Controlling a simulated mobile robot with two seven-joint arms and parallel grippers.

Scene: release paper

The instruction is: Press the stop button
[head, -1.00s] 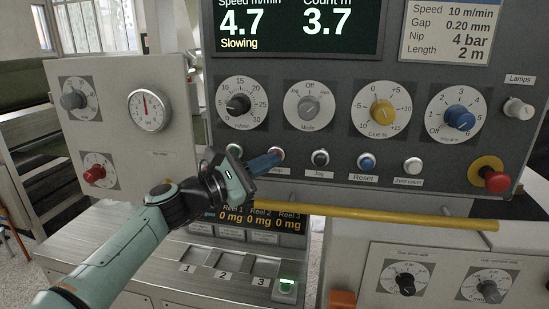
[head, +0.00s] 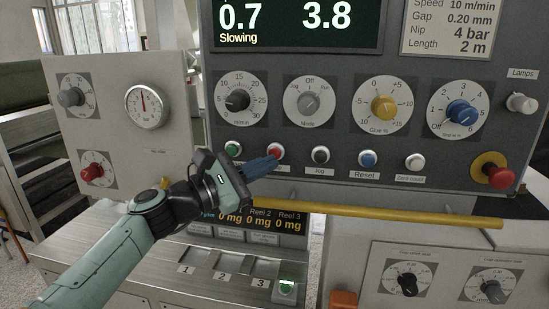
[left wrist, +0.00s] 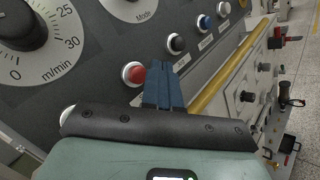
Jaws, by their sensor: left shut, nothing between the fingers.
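The red stop button (head: 274,152) sits in the row of buttons on the dark panel, right of a green button (head: 233,148). Its label is hidden behind my fingers. My left gripper (head: 273,162) is shut and empty, its blue fingertips just below and in front of the red button. In the left wrist view the red button (left wrist: 134,73) shows uncovered, left of the shut fingertips (left wrist: 160,66), with a small gap seeming to lie between. The display (head: 295,22) reads 0.7 and 3.8 with "Slowing". My right gripper is out of view.
A black jog button (head: 320,155), a blue reset button (head: 367,159) and a white button (head: 414,161) continue the row. A yellow bar (head: 390,214) runs below it. A red mushroom button (head: 499,176) on a yellow base sits at the right.

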